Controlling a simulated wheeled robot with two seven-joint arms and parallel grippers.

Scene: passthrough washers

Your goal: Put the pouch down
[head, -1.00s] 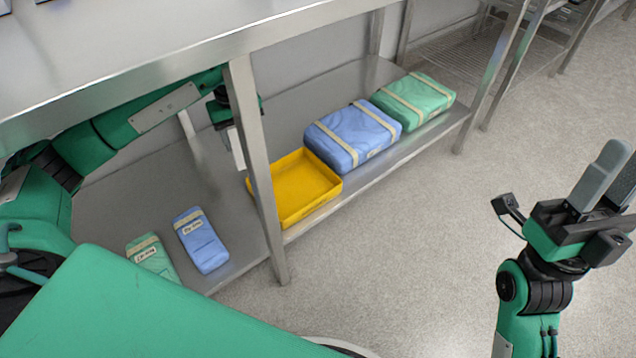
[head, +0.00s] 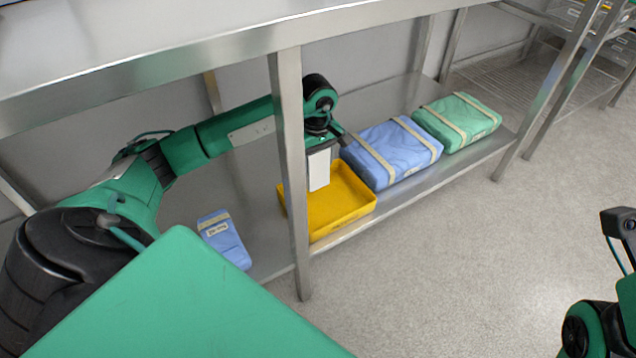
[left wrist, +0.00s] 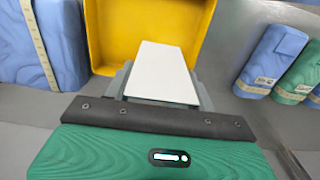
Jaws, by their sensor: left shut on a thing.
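My left gripper (head: 320,150) is shut on a white pouch (head: 319,172), which hangs upright below it, under the table top. The pouch's lower end shows against the inside of the yellow tray (head: 354,208) on the lower shelf; I cannot tell whether it touches the floor of the tray. In the left wrist view the pouch (left wrist: 162,68) is a flat white panel between the grey fingers, with the yellow tray (left wrist: 100,35) behind it. My right gripper's fingers are outside the head view; only part of that arm shows at the right edge.
A steel table leg (head: 290,170) stands in front, just left of the pouch. Blue (head: 392,155) and green (head: 458,122) strapped packs lie right of the tray. A small blue pouch (head: 222,238) lies left on the shelf (head: 255,190). A green pouch (left wrist: 295,80) shows in the wrist view.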

